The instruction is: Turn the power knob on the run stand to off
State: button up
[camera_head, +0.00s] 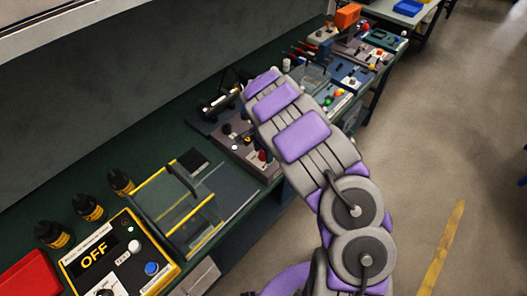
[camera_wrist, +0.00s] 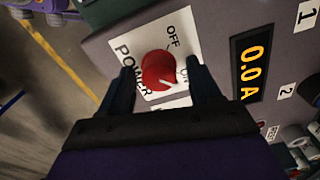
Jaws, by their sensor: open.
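The red power knob (camera_wrist: 158,70) sits on a white label plate (camera_wrist: 182,30) marked POWER, OFF and ON, on the grey panel of the run stand (camera_wrist: 217,28). Its pale pointer mark is toward the ON side. My gripper (camera_wrist: 160,76) is open, with one dark finger on each side of the knob in the wrist view. I cannot tell whether the fingers touch it. A display (camera_wrist: 254,62) beside the plate reads 0.0 A. In the head view my arm reaches over the bench and my gripper cannot be made out.
A box reading OFF (camera_head: 95,258) stands on the near bench, with black bottles (camera_head: 88,207) behind it and a clear yellow-edged guard (camera_head: 180,210) to its right. More equipment lines the bench farther back. The floor (camera_head: 450,130) right of the bench is open.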

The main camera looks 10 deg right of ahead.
jog(key=shift+c, duration=0.2)
jog(key=c, duration=1)
jog(key=shift+r+n+p, duration=0.1)
jog(key=shift+n+p, duration=0.2)
jog(key=shift+p, duration=0.05)
jog(key=n+p, duration=0.2)
jog(key=n, duration=0.1)
jog(key=shift+n+p, duration=0.3)
jog(key=n+p, duration=0.2)
jog(key=n, duration=0.2)
jog(key=shift+n+p, duration=0.3)
jog(key=shift+p, duration=0.05)
jog(key=n+p, duration=0.2)
jog(key=n, duration=0.2)
jog(key=shift+w+n, duration=0.1)
jog(key=shift+n, duration=0.2)
jog(key=shift+n+p, duration=0.85)
jog(key=shift+n, duration=1.35)
